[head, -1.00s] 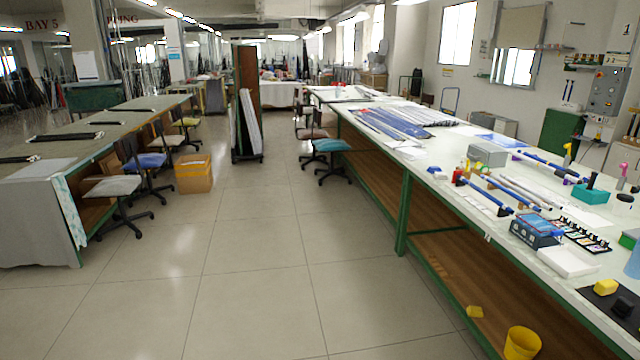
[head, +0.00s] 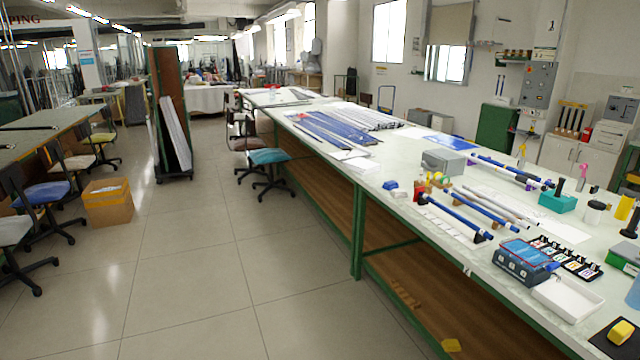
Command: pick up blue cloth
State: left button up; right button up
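No thing shows clearly enough to be named the blue cloth for sure. A flat blue patch (head: 447,142) lies on the long white-topped table (head: 395,160), behind a grey box (head: 449,162). A small blue lump (head: 390,185) lies nearer the table's front edge, left of the rods. I cannot tell whether either is cloth. Neither of my grippers is in view.
Blue rods (head: 455,217), a blue-and-grey case (head: 522,262), a white tray (head: 567,298) and a teal block (head: 557,202) crowd the table's near right. A cardboard box (head: 107,203) and chairs stand left. The tiled floor (head: 190,270) between is clear.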

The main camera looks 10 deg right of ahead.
aim_at(388, 185)
jog(key=i+j+z, duration=0.1)
jog(key=i+z, duration=0.3)
jog(key=i, duration=2.2)
jog(key=z, duration=0.05)
